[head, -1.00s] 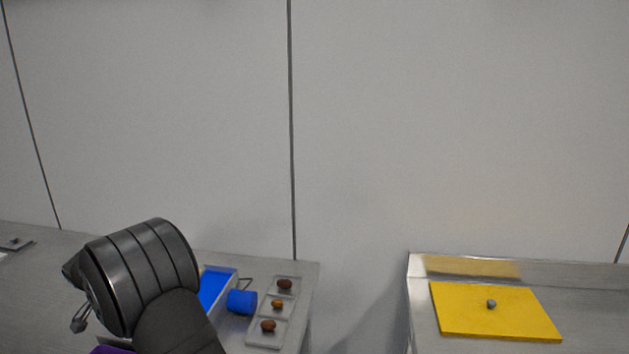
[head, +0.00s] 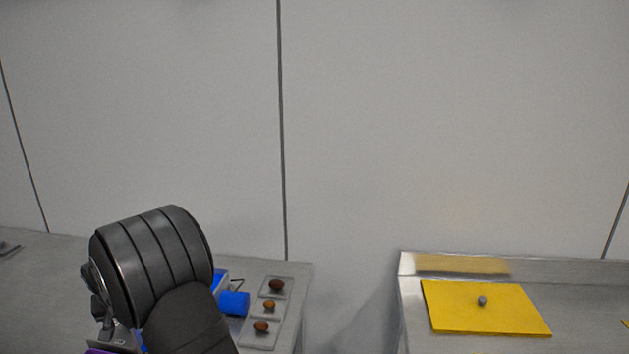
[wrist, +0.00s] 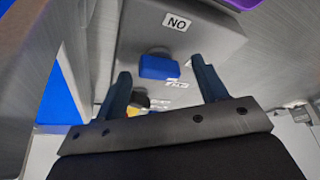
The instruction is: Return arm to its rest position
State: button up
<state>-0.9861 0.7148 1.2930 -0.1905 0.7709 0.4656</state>
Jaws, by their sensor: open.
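My arm's dark, banded wrist section stands at the lower left of the head view, over the left steel table (head: 50,270). It hides most of my gripper there. In the wrist view my gripper (wrist: 160,66) is open, its two dark fingers wide apart with nothing held between them.
Right of my arm lie a blue cylinder (head: 234,303) and a pale tray (head: 258,341) with three brown dates, one per section. A blue-lined container is partly hidden behind my arm. A gap separates the right table, which holds a yellow board (head: 450,318) with a grey knob.

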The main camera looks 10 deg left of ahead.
jog(key=v, duration=1.1)
jog(key=shift+d+r, duration=0.2)
jog(key=shift+r, duration=0.1)
jog(key=o, duration=0.8)
jog(key=shift+s, duration=0.1)
jog(key=shift+c, duration=0.2)
jog(key=s+d+r+n, duration=0.5)
jog(key=d+r+n, duration=0.15)
jog(key=r, duration=0.25)
jog(key=s+d+r+n, duration=0.4)
jog(key=d+r+n, duration=0.1)
jog(key=d+r, duration=0.25)
jog(key=x, duration=0.9)
jog(key=shift+w, duration=0.25)
jog(key=v, duration=1)
jog(key=shift+s+a, duration=0.15)
jog(key=shift+a, duration=0.1)
